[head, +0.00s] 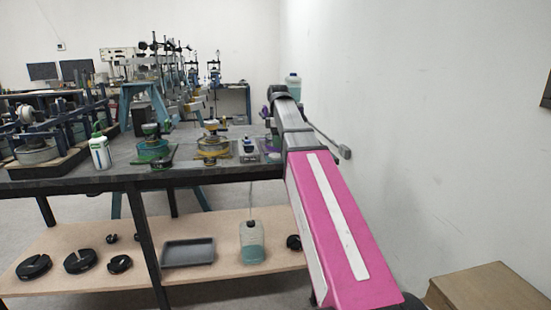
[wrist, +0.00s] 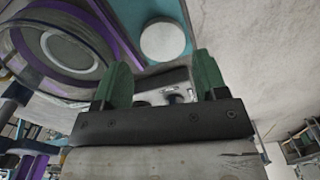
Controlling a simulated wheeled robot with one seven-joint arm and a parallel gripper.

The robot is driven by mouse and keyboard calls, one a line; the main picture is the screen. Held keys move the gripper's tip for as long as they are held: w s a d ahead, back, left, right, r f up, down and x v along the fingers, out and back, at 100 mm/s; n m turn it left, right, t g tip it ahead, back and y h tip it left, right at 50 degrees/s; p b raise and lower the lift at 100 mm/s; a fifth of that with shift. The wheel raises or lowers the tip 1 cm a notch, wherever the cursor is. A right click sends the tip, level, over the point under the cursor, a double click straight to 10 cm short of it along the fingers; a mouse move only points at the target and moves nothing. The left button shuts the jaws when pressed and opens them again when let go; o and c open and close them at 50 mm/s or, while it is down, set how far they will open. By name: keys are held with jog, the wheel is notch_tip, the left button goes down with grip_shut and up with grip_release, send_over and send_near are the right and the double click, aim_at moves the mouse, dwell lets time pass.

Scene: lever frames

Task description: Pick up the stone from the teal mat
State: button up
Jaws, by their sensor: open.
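In the wrist view, the teal mat (wrist: 183,14) lies at the top of the picture. A pale, round, flat-looking stone (wrist: 163,41) rests on it. My gripper (wrist: 161,63) is open, with its two green fingers spread apart and nothing between them. The stone shows beyond the fingertips, roughly in line with the gap between them, and apart from them. In the head view my arm covers that part of the bench, and I cannot make out the mat, the stone or my fingers there.
A purple-trimmed round device (wrist: 62,48) stands close left of the mat in the wrist view. In the head view, more devices, such as a yellow one (head: 213,150), and a white bottle (head: 99,151) stand on the dark bench (head: 60,187). A wall rises at right.

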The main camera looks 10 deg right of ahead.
aim_at(277, 155)
jog(key=shift+s+a+f, duration=0.1)
jog(key=shift+a+f, duration=0.05)
jog(key=shift+f, duration=2.75)
jog(key=c, duration=0.6)
